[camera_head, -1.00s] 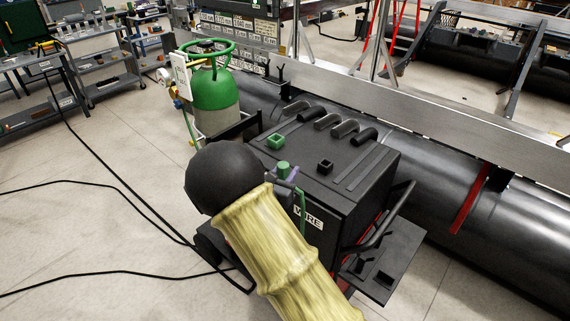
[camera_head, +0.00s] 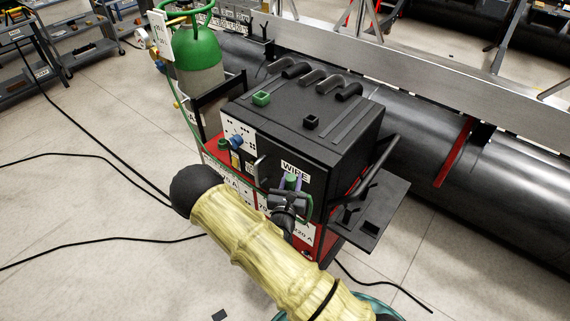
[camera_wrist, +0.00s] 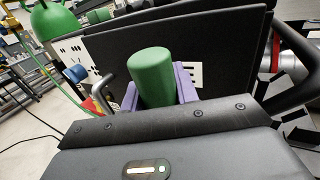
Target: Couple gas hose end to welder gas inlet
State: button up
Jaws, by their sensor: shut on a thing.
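My gripper (camera_head: 292,184) is shut on a green cylinder, the gas hose end (camera_wrist: 152,76). The cylinder stands between two purple fingers (camera_wrist: 186,84) in the wrist view. In the head view a thin green hose (camera_head: 183,101) runs from the gas bottle (camera_head: 194,50) past the welder's front towards my gripper. The welder (camera_head: 300,125) is a black box with a white panel and blue knob (camera_head: 237,141). My gripper is in front of its WIRE label side, apart from the top.
A black handle and side shelf (camera_head: 371,200) stick out at right. Black cables (camera_head: 90,153) cross the open floor at left.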

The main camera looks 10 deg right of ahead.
jog(key=s+d+f+n+y, duration=0.1)
jog(key=s+d+f+y, duration=0.1)
jog(key=f, duration=0.3)
jog(key=s+d+f+n+y, duration=0.2)
jog(key=s+d+f+y, duration=0.1)
jog(key=s+f, duration=0.2)
jog(key=shift+s+d+f+n+t+y, duration=0.25)
jog(key=shift+d+f+n+t+y, duration=0.05)
jog(key=shift+f, duration=0.35)
